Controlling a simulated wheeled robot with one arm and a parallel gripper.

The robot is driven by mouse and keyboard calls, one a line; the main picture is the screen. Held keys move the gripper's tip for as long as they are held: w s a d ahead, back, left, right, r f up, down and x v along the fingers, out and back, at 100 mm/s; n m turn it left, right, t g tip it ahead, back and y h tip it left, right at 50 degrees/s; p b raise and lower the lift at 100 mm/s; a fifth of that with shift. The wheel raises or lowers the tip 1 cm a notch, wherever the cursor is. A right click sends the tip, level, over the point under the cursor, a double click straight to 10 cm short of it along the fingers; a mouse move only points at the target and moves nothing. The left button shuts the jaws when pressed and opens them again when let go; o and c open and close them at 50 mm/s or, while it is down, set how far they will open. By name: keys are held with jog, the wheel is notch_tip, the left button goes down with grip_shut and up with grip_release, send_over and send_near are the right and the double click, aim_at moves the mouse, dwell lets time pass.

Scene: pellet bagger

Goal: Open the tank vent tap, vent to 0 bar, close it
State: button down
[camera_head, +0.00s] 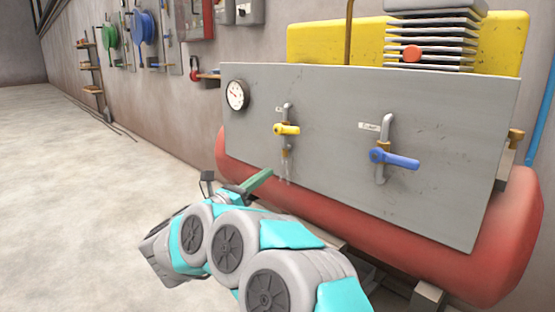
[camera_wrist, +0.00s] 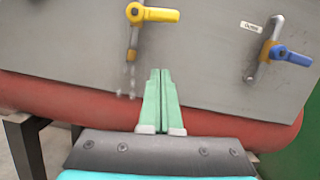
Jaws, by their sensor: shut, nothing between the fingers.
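A yellow tap (camera_head: 287,129) and a blue tap (camera_head: 395,160) sit on the grey panel (camera_head: 330,115). Both handles point right, across their upright pipes; they also show in the wrist view as the yellow tap (camera_wrist: 155,14) and the blue tap (camera_wrist: 290,55). Faint whitish specks show below the yellow tap's outlet. I cannot read the labels, so which tap is the tank vent is unclear. A round white gauge (camera_head: 237,95) is at the panel's upper left; its reading is too small to tell. My gripper (camera_head: 267,174) is shut and empty, below the yellow tap and apart from it.
The red tank (camera_head: 490,250) bulges out below the panel. A yellow housing (camera_head: 320,42) and a finned block with a red knob (camera_head: 412,53) stand behind it. Hose reels (camera_head: 143,27) hang on the left wall. The floor at left is clear.

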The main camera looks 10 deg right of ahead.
aim_at(287, 130)
jog(key=w+d+r, duration=0.6)
jog(key=d, duration=0.1)
jog(key=shift+r+p, duration=0.15)
jog(key=shift+p, duration=0.15)
